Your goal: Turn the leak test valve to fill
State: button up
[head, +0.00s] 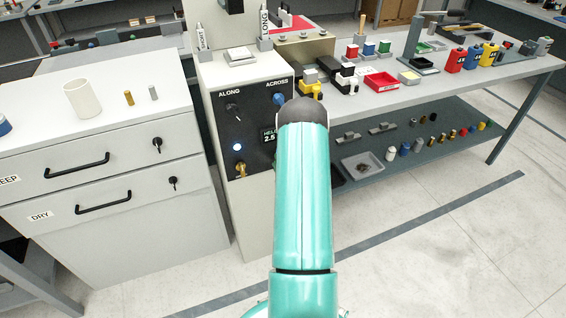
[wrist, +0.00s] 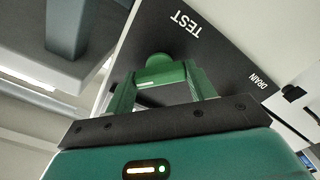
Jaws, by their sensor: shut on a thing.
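The leak test valve's green handle (wrist: 160,68) shows in the wrist view against a dark panel (wrist: 215,55) printed TEST and DRAIN. My gripper (wrist: 163,80) has its two green fingers on either side of the handle, shut on it. The FILL label and the handle's exact pointing direction cannot be made out. In the head view my teal arm reaches forward over the front of the machine, and my gripper and the valve are hidden behind it.
In the head view a machine panel (head: 226,125) carries ALONG and ACROSS knobs and a small display. A white drawer cabinet (head: 108,165) stands at left. A bench (head: 455,75) with blocks and bottles stands at right. The floor at front right is clear.

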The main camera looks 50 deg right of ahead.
jog(key=n, duration=0.8)
jog(key=shift+n, duration=0.4)
jog(key=shift+s, duration=0.1)
jog(key=o, duration=1)
jog(key=v, duration=1.3)
jog(key=shift+s+a, duration=0.2)
jog(key=shift+s, duration=0.1)
